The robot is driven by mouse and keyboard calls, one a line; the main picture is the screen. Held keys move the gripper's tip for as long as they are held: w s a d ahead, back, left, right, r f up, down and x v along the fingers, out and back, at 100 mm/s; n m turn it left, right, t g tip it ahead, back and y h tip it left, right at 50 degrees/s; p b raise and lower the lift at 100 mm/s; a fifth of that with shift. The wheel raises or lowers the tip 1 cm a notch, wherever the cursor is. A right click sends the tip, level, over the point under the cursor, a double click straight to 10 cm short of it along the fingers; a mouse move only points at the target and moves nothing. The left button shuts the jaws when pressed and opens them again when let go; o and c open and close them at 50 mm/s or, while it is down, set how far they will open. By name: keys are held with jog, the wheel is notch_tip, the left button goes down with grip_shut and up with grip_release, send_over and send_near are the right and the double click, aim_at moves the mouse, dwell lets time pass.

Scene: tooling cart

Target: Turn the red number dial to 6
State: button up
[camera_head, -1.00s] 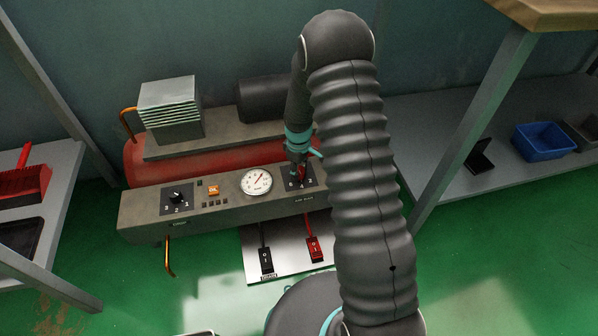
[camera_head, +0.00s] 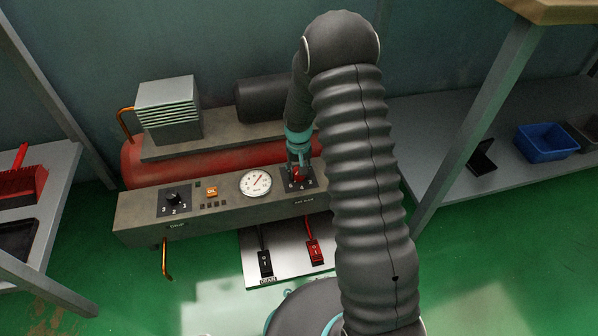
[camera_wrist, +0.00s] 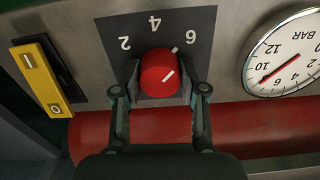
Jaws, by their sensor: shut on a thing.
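The red number dial (camera_wrist: 160,72) sits on a dark plate (camera_wrist: 205,22) marked 2, 4 and 6, upside down in the wrist view. My gripper (camera_wrist: 161,80) has one finger on each side of the dial and is shut on it. The white line on the dial's face slants up and right, roughly towards the 6. A short light mark shows on the plate between the 4 and the 6. In the head view my gripper (camera_head: 300,170) is at the right part of the control panel and partly covers the red dial (camera_head: 298,176).
A round pressure gauge (camera_wrist: 283,55) is close beside the dial plate. A yellow switch (camera_wrist: 42,78) is on the other side. A black dial (camera_head: 174,198) is at the panel's left. Black (camera_head: 265,262) and red (camera_head: 314,250) switches lie below the panel. The red tank (camera_wrist: 250,125) runs behind it.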

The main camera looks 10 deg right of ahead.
jog(key=shift+m, duration=0.6)
jog(key=o, duration=1.1)
jog(key=shift+o, duration=0.2)
notch_tip(320, 180, up, 12)
